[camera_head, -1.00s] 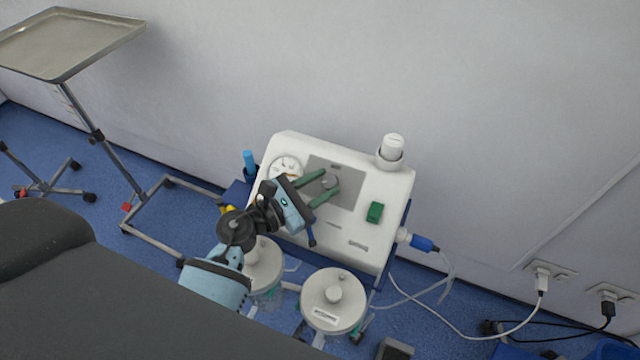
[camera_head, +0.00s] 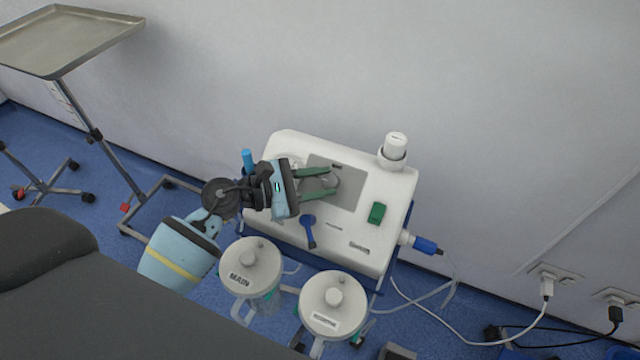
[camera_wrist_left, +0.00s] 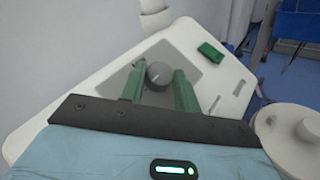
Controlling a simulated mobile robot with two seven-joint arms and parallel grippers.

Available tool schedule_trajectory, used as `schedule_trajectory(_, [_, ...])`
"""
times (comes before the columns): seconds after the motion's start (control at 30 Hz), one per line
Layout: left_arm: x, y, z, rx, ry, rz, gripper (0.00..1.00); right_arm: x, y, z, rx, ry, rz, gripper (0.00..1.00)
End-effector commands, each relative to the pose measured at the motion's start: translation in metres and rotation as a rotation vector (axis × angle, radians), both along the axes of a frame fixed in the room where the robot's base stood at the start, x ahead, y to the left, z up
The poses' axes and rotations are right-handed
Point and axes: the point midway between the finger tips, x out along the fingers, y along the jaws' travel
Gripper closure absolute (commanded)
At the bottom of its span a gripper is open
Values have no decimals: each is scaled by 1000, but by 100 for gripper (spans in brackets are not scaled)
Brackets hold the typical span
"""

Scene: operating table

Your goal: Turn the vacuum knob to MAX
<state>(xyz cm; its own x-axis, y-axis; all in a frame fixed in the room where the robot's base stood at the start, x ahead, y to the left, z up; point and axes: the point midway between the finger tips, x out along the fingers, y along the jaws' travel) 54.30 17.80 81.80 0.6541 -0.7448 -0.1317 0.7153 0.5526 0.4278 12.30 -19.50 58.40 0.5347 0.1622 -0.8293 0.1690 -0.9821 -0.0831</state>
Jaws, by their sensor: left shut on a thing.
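The vacuum knob (camera_head: 329,181) is a small grey round knob on the grey panel of the white suction unit (camera_head: 285,140). My left gripper (camera_head: 333,183) comes in from the left with its two green fingers on either side of the knob, shut on it. In the left wrist view the knob (camera_wrist_left: 158,73) sits between the fingers (camera_wrist_left: 160,82), with a thin light line on its top. I cannot read any MAX mark on the panel. The gauge on the unit's left is mostly hidden behind my gripper. My right gripper is not in view.
A green switch (camera_head: 376,213) and a blue lever (camera_head: 309,230) are on the unit's face. A white capped part (camera_head: 394,148) stands at its back right corner. Two lidded jars (camera_head: 250,267) (camera_head: 333,303) stand in front. A metal tray stand (camera_head: 65,40) is at the upper left.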

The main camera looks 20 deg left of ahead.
Motion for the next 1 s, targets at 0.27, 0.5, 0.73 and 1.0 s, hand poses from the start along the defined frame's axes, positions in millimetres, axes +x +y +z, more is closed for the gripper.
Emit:
schedule_trajectory(0.27, [0, 0, 1, 23, 0, -37, 91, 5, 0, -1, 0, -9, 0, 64])
schedule_trajectory(0.5, [0, 0, 1, 23, 0, -36, 63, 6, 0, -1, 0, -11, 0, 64])
schedule_trajectory(0.73, [0, 0, 1, 24, 0, -35, 47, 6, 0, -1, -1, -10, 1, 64])
schedule_trajectory(1.0, [-3, 5, 0, 26, 1, -33, 47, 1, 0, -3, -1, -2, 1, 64])
